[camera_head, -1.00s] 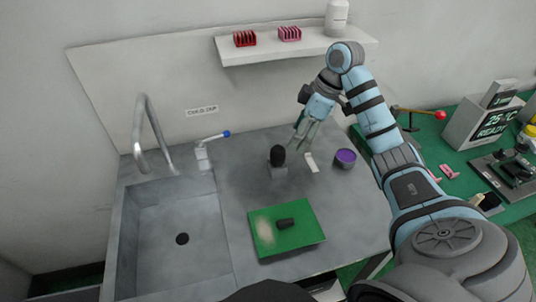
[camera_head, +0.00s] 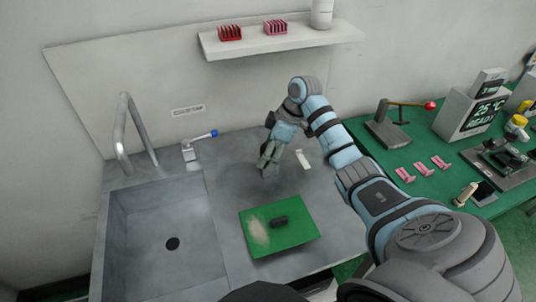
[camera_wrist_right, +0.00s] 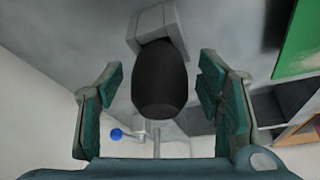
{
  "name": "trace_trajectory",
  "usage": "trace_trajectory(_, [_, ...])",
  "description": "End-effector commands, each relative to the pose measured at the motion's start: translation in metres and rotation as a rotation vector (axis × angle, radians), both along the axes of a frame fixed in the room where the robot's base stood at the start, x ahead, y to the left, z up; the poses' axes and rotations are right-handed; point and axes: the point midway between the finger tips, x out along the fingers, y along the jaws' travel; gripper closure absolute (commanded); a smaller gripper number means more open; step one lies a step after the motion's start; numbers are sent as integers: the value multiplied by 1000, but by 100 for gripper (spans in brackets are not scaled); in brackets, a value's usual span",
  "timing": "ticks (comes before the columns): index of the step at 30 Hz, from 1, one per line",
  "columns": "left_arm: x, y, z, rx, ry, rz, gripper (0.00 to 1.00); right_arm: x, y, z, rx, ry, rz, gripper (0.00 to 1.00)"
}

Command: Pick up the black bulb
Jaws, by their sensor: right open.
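The black bulb (camera_wrist_right: 160,82) shows large in the right wrist view, seated on a small grey block (camera_wrist_right: 152,25). It stands between the two green fingers of my right gripper (camera_wrist_right: 160,66), which are open with a gap on both sides of it. In the head view my right gripper (camera_head: 266,165) is low over the grey counter and hides the bulb and its block. My left gripper is not in view.
A sink (camera_head: 160,245) and a blue-tipped lever (camera_head: 200,141) are to the left. A white strip (camera_head: 302,158) lies right of the gripper. A shelf (camera_head: 280,40) hangs above.

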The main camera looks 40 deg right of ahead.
Motion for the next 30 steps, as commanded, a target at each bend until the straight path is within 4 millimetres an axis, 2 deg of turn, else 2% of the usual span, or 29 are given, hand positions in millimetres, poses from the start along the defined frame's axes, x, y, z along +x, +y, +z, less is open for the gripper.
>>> trace_trajectory(1, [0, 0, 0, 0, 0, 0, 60, 0, 0, 0, 0, 0, 0, 40])
trace_trajectory(10, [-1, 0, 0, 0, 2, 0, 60, 0, 0, 1, 0, 0, 0, 88])
trace_trajectory(18, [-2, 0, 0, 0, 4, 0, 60, 0, 0, 2, 0, 0, 1, 88])
trace_trajectory(22, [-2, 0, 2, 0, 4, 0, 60, 1, 0, 11, 0, -2, 1, 88])
trace_trajectory(26, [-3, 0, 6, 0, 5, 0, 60, 1, -1, 34, -2, -4, -1, 88])
trace_trajectory(30, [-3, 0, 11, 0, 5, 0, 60, 1, 0, 77, -1, -7, 0, 88])
